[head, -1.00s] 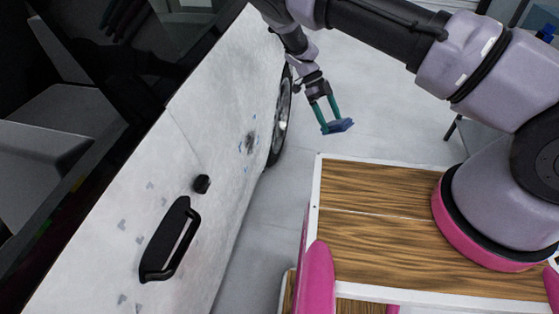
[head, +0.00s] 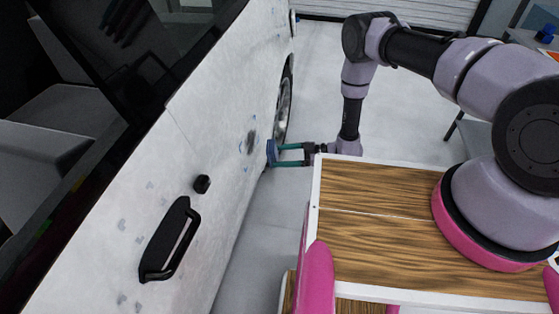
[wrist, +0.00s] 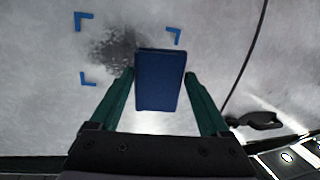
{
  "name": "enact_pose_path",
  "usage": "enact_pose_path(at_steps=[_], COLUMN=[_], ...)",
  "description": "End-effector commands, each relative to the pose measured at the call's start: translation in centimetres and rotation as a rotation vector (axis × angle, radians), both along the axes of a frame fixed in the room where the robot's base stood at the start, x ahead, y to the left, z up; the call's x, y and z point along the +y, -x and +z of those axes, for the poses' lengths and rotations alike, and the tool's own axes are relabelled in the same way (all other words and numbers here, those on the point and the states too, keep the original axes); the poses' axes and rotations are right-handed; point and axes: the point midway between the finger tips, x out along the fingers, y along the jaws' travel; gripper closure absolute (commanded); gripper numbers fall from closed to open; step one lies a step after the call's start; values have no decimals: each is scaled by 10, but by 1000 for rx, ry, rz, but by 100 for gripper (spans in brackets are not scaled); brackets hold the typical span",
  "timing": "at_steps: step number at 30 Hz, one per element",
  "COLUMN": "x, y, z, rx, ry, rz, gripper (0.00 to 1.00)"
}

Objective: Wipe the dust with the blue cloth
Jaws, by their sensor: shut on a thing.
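The blue cloth (wrist: 160,82) is a folded blue block held between the green fingers of my gripper (wrist: 160,90), which is shut on it. In the head view my gripper (head: 280,154) points left, with the cloth (head: 271,152) close to the white car side panel. The dust (wrist: 112,45) is a dark grey smudge on the panel, framed by blue corner marks, up and left of the cloth in the wrist view. It also shows in the head view (head: 250,142), just left of the cloth. I cannot tell whether the cloth touches the panel.
The car panel (head: 180,130) has a black handle (head: 170,240) and a black knob (head: 202,184). A wheel (head: 284,108) is behind the cloth. My wood-topped base is at the right. The floor between is clear.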

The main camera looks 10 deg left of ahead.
Motion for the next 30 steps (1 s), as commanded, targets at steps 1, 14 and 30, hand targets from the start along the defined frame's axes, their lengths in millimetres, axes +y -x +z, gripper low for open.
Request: enact_pose_path(at_steps=[1,14,30], x=[1,24,65], y=[2,1,-3], z=[-9,-24,-27], rx=[7,-8,-8], ry=[-26,-81,-80], rz=[-63,-174,-173], gripper=[64,64,64])
